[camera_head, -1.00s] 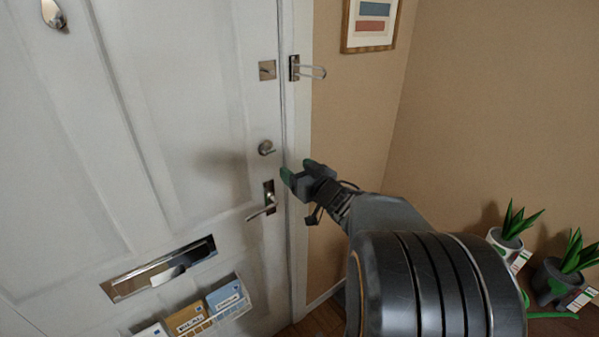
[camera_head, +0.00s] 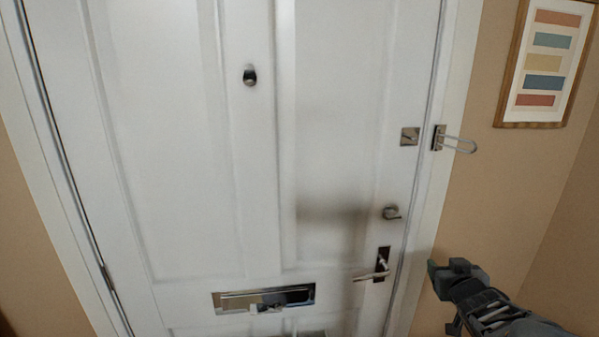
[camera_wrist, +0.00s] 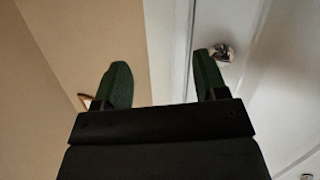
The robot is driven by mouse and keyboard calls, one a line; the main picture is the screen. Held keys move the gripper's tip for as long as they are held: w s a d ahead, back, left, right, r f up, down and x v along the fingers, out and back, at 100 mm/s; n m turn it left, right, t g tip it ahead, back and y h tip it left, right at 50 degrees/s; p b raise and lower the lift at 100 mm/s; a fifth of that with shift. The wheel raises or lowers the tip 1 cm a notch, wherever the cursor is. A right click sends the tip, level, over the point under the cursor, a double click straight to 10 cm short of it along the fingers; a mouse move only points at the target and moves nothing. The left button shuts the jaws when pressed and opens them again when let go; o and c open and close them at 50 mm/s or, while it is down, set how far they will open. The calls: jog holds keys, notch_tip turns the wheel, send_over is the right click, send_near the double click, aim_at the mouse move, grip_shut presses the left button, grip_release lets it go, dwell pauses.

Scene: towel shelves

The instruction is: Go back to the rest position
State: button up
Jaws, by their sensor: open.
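My gripper (camera_head: 445,270) is at the lower right in the head view, in front of the door frame and tan wall. It is to the right of the door's lever handle (camera_head: 378,270) and appears apart from it. In the wrist view my gripper (camera_wrist: 162,85) shows two green fingers spread wide with nothing between them. The white door (camera_head: 340,150) looks shut. A round thumb-turn lock (camera_head: 391,212) sits above the lever. A metal knob-like fitting (camera_wrist: 222,52) shows beside the right finger in the wrist view.
A swing-bar latch (camera_head: 455,142) juts from the door frame, near a latch plate (camera_head: 410,136) on the door. A mail slot (camera_head: 263,299) is low on the door, a small fitting (camera_head: 250,75) high up. A framed picture (camera_head: 547,62) hangs on the right wall.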

jog(key=s+a+f+m+g, duration=0.2)
jog(key=s+a+f+g, duration=0.35)
jog(key=s+g, duration=0.35)
jog(key=s+a+n+g+y, duration=0.1)
jog(key=s+a+n+y, duration=0.2)
jog(key=a, duration=1.1)
jog(key=s, duration=0.3)
jog(key=shift+r+y, duration=0.3)
jog(key=shift+s+r, duration=0.1)
jog(key=shift+r, duration=0.2)
jog(key=shift+c, duration=0.5)
